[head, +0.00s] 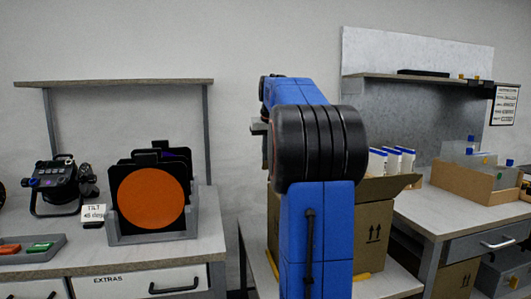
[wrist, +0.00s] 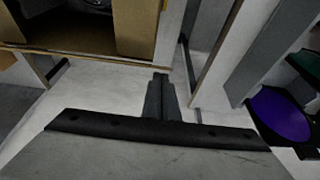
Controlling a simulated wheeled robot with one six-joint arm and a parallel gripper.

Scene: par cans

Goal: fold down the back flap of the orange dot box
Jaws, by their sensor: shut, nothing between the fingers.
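A cardboard box (head: 372,228) with printed up arrows stands on a table behind my arm in the head view. A flap (head: 392,188) juts outward at its right, and several white-and-blue packs stand up at its top. No orange dot shows on it, and my arm hides its left part; I cannot make out the back flap. In the wrist view cardboard panels (wrist: 136,28) with an open, dark inside fill the upper left. My gripper (wrist: 160,82) is shut and empty, apart from the cardboard in that view.
On the left bench a rack (head: 190,222) holds an orange disc filter (head: 151,199); its purple disc (wrist: 280,114) shows at the wrist view's right. A control unit (head: 55,182) stands beside it. The right bench bears an open carton (head: 466,183). Shelf posts stand behind.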

